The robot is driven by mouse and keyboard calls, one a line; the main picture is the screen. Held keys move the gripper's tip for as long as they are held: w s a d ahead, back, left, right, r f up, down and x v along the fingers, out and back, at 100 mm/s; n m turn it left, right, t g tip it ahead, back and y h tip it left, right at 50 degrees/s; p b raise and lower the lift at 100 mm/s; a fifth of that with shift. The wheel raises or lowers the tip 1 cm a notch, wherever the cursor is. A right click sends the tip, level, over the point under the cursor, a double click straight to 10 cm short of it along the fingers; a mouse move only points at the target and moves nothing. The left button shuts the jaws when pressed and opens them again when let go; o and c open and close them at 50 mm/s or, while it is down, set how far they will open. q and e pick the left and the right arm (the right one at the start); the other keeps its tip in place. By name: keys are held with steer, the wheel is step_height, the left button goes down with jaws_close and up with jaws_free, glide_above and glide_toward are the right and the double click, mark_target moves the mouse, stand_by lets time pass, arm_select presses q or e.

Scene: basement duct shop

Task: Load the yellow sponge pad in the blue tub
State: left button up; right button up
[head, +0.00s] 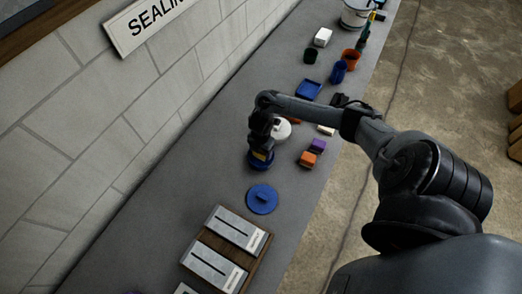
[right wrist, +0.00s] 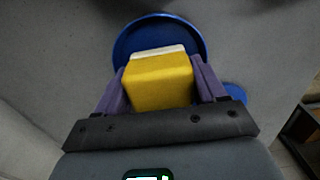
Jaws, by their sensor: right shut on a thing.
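My right gripper (head: 261,150) is shut on the yellow sponge pad (right wrist: 162,82), which has a pale strip along its far edge. The pad sits between the two purple fingers in the right wrist view. The round blue tub (right wrist: 130,40) lies directly beyond the pad, and the pad covers much of its opening. In the head view the tub (head: 260,166) is just under the gripper, with a little yellow showing at its rim. I cannot tell whether the pad is inside the rim or just above it. My left gripper is not in view.
A blue lid (head: 262,199) with a handle lies close to the tub. A wooden board with grey panels (head: 235,229) is nearer. Orange (head: 308,159) and purple (head: 318,145) blocks stand to the right. A blue tray (head: 309,89) and several containers stand farther back. The wall borders the left.

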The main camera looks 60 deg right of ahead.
steer(key=shift+f, duration=0.15)
steer(key=shift+f+b, duration=0.3)
steer(key=shift+b, duration=0.05)
stand_by(0.4)
stand_by(0.8)
steer(key=shift+f, duration=0.1)
stand_by(0.4)
steer(key=shift+r+p, duration=0.8)
steer(key=shift+p, duration=0.15)
step_height(320, 180, up, 5)
steer(key=p, duration=0.5)
steer(key=shift+r, duration=0.1)
steer(key=shift+r+p, duration=0.2)
steer(key=shift+p, duration=0.1)
